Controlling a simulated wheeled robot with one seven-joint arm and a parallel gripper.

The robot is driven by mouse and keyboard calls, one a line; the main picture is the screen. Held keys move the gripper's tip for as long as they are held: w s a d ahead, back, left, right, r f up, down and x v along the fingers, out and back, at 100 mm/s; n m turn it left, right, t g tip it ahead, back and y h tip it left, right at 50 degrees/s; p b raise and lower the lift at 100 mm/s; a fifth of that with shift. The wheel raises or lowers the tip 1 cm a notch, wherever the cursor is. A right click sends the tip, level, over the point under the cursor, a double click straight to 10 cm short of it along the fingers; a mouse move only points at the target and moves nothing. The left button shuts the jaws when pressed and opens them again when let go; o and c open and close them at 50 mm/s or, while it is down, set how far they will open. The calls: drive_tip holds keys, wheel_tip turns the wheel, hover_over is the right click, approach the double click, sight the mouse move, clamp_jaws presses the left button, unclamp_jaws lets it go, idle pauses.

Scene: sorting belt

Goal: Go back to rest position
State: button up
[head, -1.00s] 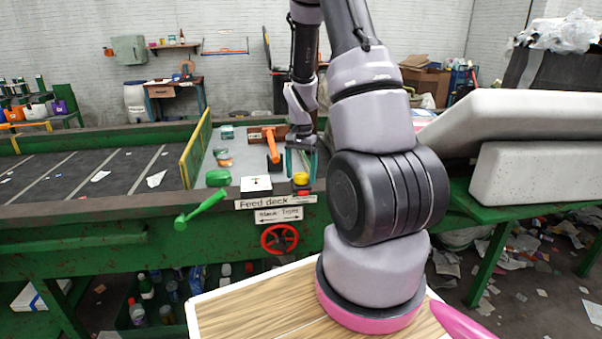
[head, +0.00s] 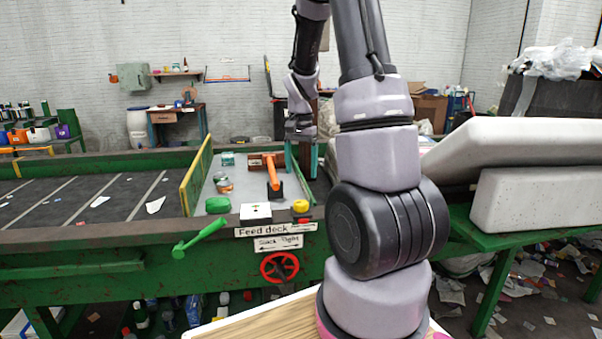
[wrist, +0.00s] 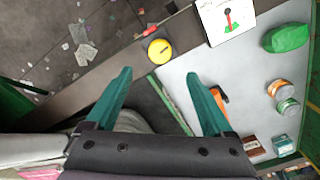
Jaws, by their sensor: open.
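My gripper (wrist: 160,98) is open and empty in the wrist view, its two teal fingers spread wide above the right edge of the feed deck (wrist: 185,75). In the head view my gripper (head: 303,158) hangs over the right end of the feed deck (head: 233,187), to the right of an orange-handled tool (head: 271,172). My arm rises on the right of the head view and bends over to the gripper. Nothing is between the fingers.
The dark belt (head: 90,195) lies left. White slabs (head: 540,185) stand right. A red handwheel (head: 279,267) is below the deck.

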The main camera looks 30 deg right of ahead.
idle(0.3)
drive_tip(key=s+a+r+n+t, duration=0.1)
drive_tip(key=s+a+r+t, duration=0.15)
drive_tip(key=r, duration=0.45)
drive_tip(key=s+a+r+n+t, duration=0.1)
drive_tip(key=s+a+r, duration=0.3)
drive_tip(key=r, duration=0.2)
drive_tip(key=s+a+r+n+t+y, duration=0.1)
drive_tip(key=s+a+r+n+t, duration=0.1)
drive_tip(key=s, duration=0.4)
drive_tip(key=s+a+r+n+t+y, duration=0.1)
drive_tip(key=s+a+r+n, duration=0.1)
drive_tip(key=s+a+r, duration=0.2)
wheel_tip(320, 180, up, 3)
drive_tip(key=s, duration=0.3)
drive_tip(key=shift+a+t, duration=0.35)
drive_tip(key=shift+a, duration=0.05)
drive_tip(key=shift+w+a, duration=0.1)
